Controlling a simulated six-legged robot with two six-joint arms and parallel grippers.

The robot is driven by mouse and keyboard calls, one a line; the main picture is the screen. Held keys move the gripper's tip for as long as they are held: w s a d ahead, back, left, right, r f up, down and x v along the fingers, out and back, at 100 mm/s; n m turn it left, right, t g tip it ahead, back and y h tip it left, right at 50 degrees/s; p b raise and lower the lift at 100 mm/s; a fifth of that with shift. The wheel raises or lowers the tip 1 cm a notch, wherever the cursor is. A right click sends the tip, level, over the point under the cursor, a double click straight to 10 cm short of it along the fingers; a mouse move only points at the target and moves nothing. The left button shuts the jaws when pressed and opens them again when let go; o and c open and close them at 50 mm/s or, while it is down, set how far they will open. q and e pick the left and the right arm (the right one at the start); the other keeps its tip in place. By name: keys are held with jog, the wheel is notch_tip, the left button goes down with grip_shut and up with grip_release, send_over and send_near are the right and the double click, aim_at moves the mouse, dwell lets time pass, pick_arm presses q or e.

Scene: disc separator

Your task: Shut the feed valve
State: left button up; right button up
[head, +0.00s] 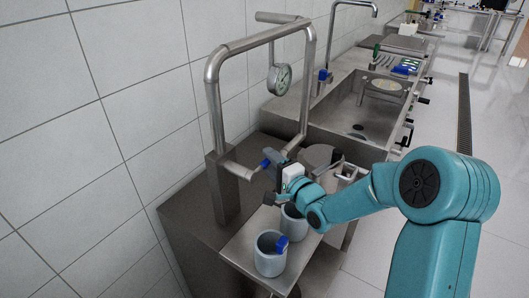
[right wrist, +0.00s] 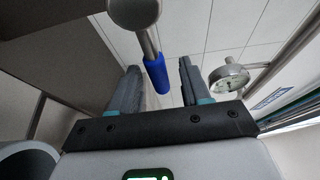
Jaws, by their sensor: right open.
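The feed valve has a blue-sleeved lever (head: 266,163) on the low end of a bent steel pipe (head: 212,95). In the right wrist view the blue sleeve (right wrist: 156,75) hangs from a metal stem below a round grey valve body (right wrist: 133,12). My right gripper (head: 275,160) is at the valve, its fingers partly hidden by its own body. In the right wrist view its two fingers (right wrist: 160,80) are apart, and the sleeve shows in the gap between them. It appears to touch neither finger. My left gripper is not in view.
A dial gauge (head: 280,79) hangs from the pipe; it also shows right of the fingers in the wrist view (right wrist: 229,78). Two grey-blue cups, one in front (head: 268,262), stand on a steel shelf (head: 238,252) below. A steel sink (head: 345,112) lies behind. A tiled wall is at left.

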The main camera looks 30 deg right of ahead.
jog(key=w, duration=0.3)
jog(key=shift+w, duration=0.1)
jog(key=shift+f, duration=0.1)
